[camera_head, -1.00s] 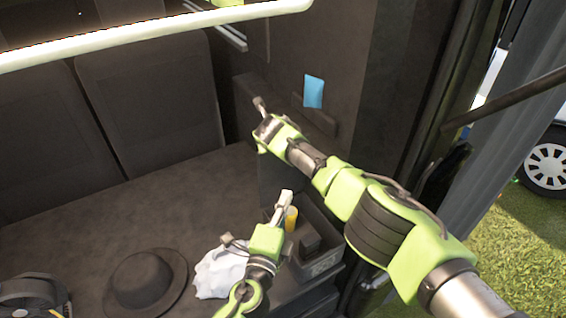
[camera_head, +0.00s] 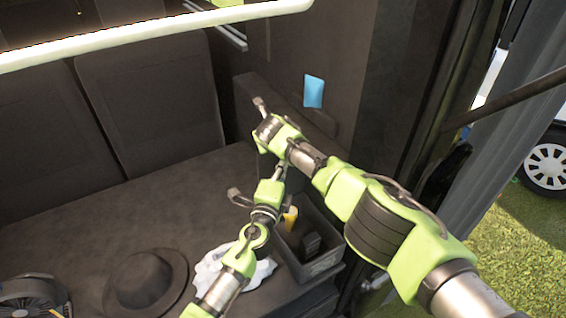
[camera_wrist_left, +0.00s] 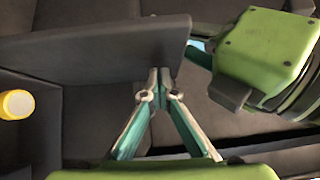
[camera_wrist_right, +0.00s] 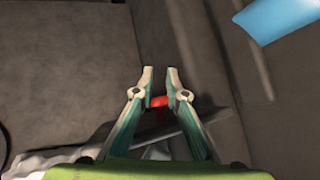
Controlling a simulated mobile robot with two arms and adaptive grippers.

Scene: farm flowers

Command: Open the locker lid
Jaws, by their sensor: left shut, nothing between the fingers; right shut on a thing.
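The locker lid (camera_wrist_left: 110,50) shows in the left wrist view as a raised dark flat panel. My left gripper (camera_wrist_left: 160,72) is shut and empty, its tips at the panel's lower right edge; whether they touch is hard to tell. In the head view its tips (camera_head: 283,166) reach up beneath my right wrist. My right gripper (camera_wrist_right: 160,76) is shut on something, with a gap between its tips. A small red piece (camera_wrist_right: 157,101) shows between its fingers, above a grey panel edge (camera_wrist_right: 180,128). In the head view my right arm hides its fingers and most of the lid.
A grey bin (camera_head: 325,266) with a yellow cylinder (camera_head: 290,219) stands right of my left arm. A white cloth (camera_head: 262,275), a black hat (camera_head: 146,282) and a fan (camera_head: 32,296) lie on the bench. A blue card (camera_head: 313,91) is on the side wall.

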